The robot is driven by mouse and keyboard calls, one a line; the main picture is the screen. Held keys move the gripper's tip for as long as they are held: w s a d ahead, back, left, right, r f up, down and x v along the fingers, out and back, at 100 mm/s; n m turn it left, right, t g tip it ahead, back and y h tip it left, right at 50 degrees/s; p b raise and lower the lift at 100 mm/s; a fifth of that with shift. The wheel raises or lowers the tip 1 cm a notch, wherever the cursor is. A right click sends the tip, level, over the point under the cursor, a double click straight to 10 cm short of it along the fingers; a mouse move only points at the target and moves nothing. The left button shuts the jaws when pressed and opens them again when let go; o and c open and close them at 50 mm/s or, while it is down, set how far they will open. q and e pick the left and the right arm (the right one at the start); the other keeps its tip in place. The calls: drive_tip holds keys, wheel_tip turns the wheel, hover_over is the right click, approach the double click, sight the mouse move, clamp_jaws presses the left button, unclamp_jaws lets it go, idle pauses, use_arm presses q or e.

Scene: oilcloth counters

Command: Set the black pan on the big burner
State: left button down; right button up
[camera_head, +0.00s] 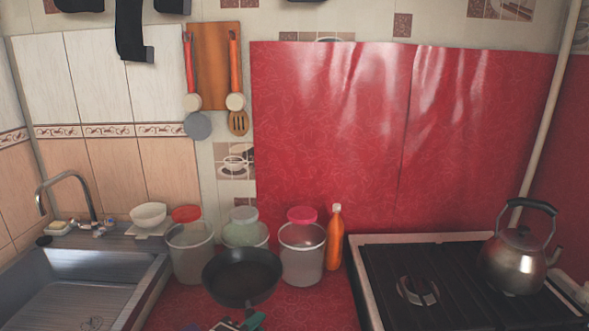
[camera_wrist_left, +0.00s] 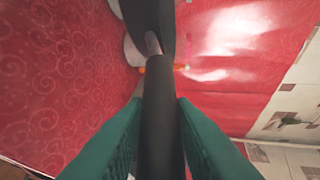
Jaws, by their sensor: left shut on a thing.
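The black pan (camera_head: 242,277) is at the lower middle of the head view, in front of the clear jars and left of the stove. My left gripper (camera_head: 243,322) has teal fingers and is at the bottom edge, below the pan. In the left wrist view its fingers (camera_wrist_left: 159,125) are shut on the pan's dark handle (camera_wrist_left: 158,82). I cannot tell how high the pan is above the red counter. The stove (camera_head: 372,283) is at the lower right, and a round burner (camera_head: 417,291) shows bare on its left part. My right gripper is not in view.
A metal kettle (camera_head: 515,262) stands on the stove's right part. Lidded jars (camera_head: 191,255) (camera_head: 302,258) and an orange bottle (camera_head: 335,240) stand behind and beside the pan. A sink (camera_head: 85,285) is at the left.

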use_arm(q)
drive_tip(key=s+a+n+t+y, duration=0.2)
drive_tip(key=s+a+n+y, duration=0.35)
drive_tip(key=a, duration=0.55)
drive_tip(key=s+f+y, duration=0.1)
drive_tip(key=s+f, duration=0.1)
drive_tip(key=s, duration=0.6)
drive_tip(key=shift+s+a+f, duration=0.2)
drive_tip(key=shift+s+f, duration=0.1)
drive_tip(key=shift+m, duration=0.35)
